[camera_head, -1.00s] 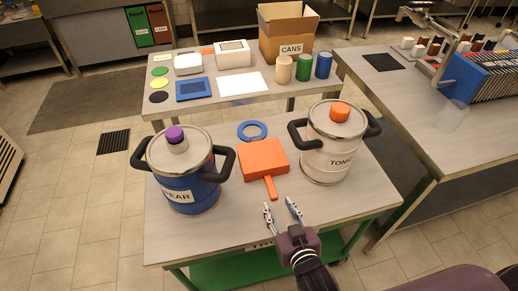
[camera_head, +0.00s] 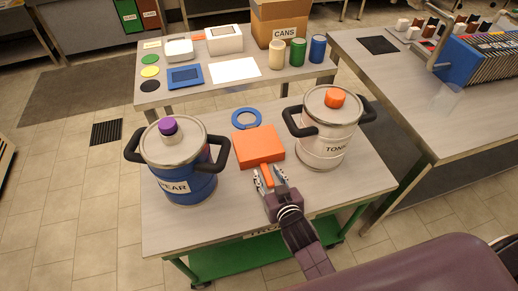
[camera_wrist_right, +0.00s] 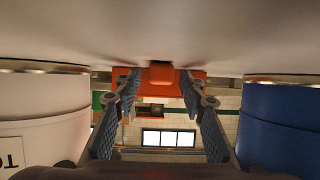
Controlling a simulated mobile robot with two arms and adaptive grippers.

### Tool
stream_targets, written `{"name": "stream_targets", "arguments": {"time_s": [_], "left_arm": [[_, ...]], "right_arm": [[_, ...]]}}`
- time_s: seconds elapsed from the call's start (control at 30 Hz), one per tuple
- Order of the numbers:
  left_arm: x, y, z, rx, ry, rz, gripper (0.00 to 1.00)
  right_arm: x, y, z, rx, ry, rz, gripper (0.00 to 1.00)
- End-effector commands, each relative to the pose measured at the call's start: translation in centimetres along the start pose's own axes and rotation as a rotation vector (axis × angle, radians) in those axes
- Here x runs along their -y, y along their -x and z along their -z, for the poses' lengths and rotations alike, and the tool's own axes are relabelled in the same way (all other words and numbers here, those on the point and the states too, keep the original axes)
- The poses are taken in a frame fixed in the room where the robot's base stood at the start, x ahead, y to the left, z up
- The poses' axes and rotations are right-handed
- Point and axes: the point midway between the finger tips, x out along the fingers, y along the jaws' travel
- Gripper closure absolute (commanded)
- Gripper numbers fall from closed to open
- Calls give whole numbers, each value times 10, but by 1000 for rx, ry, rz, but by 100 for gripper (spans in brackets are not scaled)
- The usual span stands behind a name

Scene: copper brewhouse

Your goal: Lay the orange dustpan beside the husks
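The orange dustpan (camera_head: 258,147) lies flat on the cart top between the two pots, its handle pointing toward me. My right gripper (camera_head: 269,177) is open at the dustpan, with one finger on each side of the handle. In the right wrist view, which looks upside down, the dustpan's handle (camera_wrist_right: 162,73) sits between the spread fingers (camera_wrist_right: 160,84), with a gap on both sides. I cannot make out any husks. My left gripper is not in view.
A blue PEAR pot (camera_head: 185,185) stands left of the dustpan, and a white TONIC pot (camera_head: 318,148) stands right. A blue ring (camera_head: 246,126) lies behind it. The back table (camera_head: 215,92) holds a CANS box (camera_head: 279,20), cans and coloured discs. The cart's front left is clear.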

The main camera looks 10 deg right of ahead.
Motion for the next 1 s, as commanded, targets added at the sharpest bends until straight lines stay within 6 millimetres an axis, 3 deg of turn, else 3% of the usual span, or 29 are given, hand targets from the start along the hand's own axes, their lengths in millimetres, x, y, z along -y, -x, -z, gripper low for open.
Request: {"name": "stream_targets", "arguments": {"time_s": [0.1, 0.47, 0.83, 1.0], "left_arm": [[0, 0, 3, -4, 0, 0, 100], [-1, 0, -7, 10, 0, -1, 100], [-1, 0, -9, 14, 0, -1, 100], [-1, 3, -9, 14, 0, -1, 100]], "right_arm": [[0, 0, 0, 0, 0, 0, 62], [0, 0, 0, 0, 0, 0, 100], [0, 1, 2, -3, 0, 0, 100], [0, 7, 19, -7, -1, 0, 100]]}}
